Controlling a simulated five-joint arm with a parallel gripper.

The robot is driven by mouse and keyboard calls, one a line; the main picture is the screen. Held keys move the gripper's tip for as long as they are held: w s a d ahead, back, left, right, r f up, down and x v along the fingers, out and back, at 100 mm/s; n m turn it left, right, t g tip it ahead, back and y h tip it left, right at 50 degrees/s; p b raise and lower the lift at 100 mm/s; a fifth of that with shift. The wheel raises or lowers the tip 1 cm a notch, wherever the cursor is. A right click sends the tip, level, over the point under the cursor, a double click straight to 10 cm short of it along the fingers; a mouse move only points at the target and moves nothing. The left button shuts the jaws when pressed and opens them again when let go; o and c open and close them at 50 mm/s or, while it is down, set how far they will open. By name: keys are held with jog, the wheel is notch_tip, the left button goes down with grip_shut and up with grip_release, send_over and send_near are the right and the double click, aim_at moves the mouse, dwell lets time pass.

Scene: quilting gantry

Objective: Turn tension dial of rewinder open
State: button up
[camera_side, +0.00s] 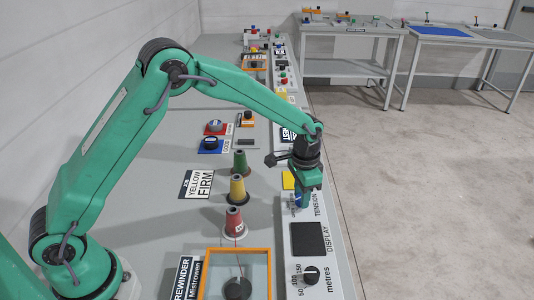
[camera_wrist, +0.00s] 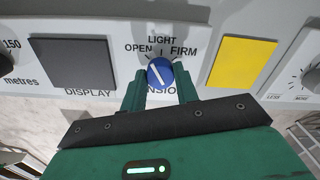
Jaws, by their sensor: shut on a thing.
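The blue tension dial (camera_wrist: 160,72) shows in the wrist view on a white panel marked OPEN at left, LIGHT at top and FIRM at right. Its white line leans up and left, toward the OPEN side. My gripper (camera_wrist: 160,86) has one green finger on each side of the dial and is shut on it. The fingers partly cover the word TENSION below. In the side view my gripper (camera_side: 304,196) points down at the rewinder panel (camera_side: 321,240), by the TENSION label, and mostly hides the dial.
A dark display (camera_side: 309,239) and a black metres knob (camera_side: 311,275) sit nearer on the panel. A yellow square (camera_wrist: 243,62) is right of the dial in the wrist view. Red (camera_side: 234,224), yellow (camera_side: 237,190) and green (camera_side: 241,163) cones stand left of my gripper.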

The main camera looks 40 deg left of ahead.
jog(key=shift+r+n, duration=0.1)
jog(key=shift+n, duration=1.4)
jog(key=o, duration=1)
jog(key=shift+r, duration=3.9)
jog(key=shift+r, duration=0.1)
